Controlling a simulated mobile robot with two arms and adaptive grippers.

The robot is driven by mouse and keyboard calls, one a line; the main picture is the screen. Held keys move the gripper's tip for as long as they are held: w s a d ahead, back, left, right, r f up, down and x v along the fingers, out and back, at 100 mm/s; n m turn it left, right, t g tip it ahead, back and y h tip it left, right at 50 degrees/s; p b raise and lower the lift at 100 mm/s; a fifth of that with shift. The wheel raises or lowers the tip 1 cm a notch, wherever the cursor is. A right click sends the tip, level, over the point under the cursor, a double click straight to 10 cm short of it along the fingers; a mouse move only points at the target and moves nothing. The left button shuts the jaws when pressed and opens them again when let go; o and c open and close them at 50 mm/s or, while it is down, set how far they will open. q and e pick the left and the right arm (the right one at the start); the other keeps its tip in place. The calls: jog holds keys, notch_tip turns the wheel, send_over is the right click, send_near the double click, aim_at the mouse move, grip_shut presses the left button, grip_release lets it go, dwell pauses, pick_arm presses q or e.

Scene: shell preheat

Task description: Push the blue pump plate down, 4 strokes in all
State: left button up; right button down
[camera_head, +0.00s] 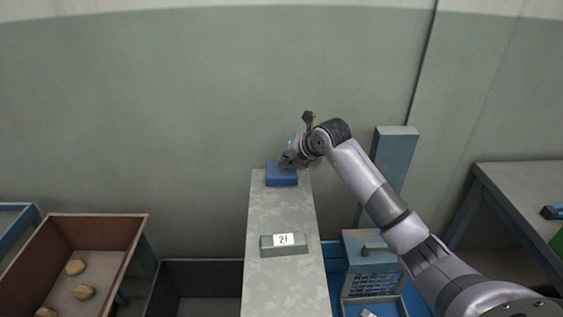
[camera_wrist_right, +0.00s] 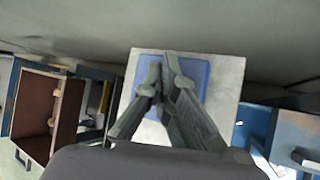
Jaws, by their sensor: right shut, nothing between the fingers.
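The blue pump plate (camera_head: 282,179) sits at the far end of a long grey beam-like top (camera_head: 272,210) in the head view. My right gripper (camera_head: 286,162) is at the plate's back edge, over it, with its fingers closed and empty. In the right wrist view the two dark fingers (camera_wrist_right: 165,72) lie in front of the blue plate (camera_wrist_right: 195,75) and hide part of it. I cannot tell whether the fingertips touch the plate. My left gripper is not in view.
A grey block labelled 21 (camera_head: 284,244) stands nearer on the same top. A brown bin (camera_head: 105,232) with several tan lumps is at the left. A blue-grey post (camera_head: 396,165) and a vented blue box (camera_head: 372,270) stand right. A bench (camera_head: 520,180) is far right.

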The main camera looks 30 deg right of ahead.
jog(key=shift+s+f, duration=0.1)
jog(key=shift+f, duration=0.1)
jog(key=shift+r+p, duration=1.5)
jog(key=shift+r, duration=0.65)
jog(key=shift+w+r+p, duration=0.2)
jog(key=shift+r+p, duration=0.15)
jog(key=shift+r, duration=0.15)
notch_tip(320, 180, up, 4)
jog(key=p, duration=0.2)
jog(key=shift+p, duration=0.35)
jog(key=shift+a+r, duration=0.1)
